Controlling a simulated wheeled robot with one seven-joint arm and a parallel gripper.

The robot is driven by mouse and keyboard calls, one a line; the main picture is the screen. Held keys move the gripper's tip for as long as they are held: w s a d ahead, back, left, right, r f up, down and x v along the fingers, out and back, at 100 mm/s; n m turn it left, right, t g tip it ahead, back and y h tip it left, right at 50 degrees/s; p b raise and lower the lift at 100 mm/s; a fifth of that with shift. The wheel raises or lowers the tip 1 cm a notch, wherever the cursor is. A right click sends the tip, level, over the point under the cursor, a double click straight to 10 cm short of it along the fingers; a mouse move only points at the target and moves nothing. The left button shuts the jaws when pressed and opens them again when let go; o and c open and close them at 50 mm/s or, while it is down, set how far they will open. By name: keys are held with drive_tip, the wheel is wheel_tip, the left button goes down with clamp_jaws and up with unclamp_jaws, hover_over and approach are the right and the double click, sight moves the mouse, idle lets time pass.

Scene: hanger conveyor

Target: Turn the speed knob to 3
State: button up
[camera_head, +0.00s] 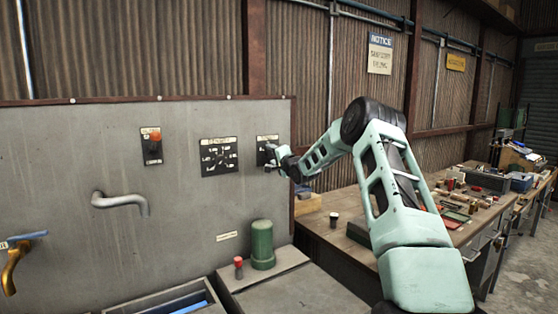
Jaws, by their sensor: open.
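A grey panel (60,130) stands at the left. A black dial plate (219,156) with white marks around its middle is on it; its lettering is too small to read. A second, smaller black plate (267,141) is to its right, near the panel's right edge, and is partly hidden by my gripper (268,158). I cannot tell which plate carries the speed knob, nor where any knob points. My gripper is open, in front of the lower part of the smaller plate. I cannot tell whether it touches anything there.
A red-topped switch (152,145) is left of the dial plate. A bent grey pipe handle (121,202) sticks out below it. A green cylinder (262,245) and a small red-capped item (239,267) stand on the ledge below. A cluttered workbench (345,205) is at the right.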

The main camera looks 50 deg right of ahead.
drive_tip(key=b+v, duration=0.6)
drive_tip(key=v, duration=1.1)
drive_tip(key=shift+s, duration=0.15)
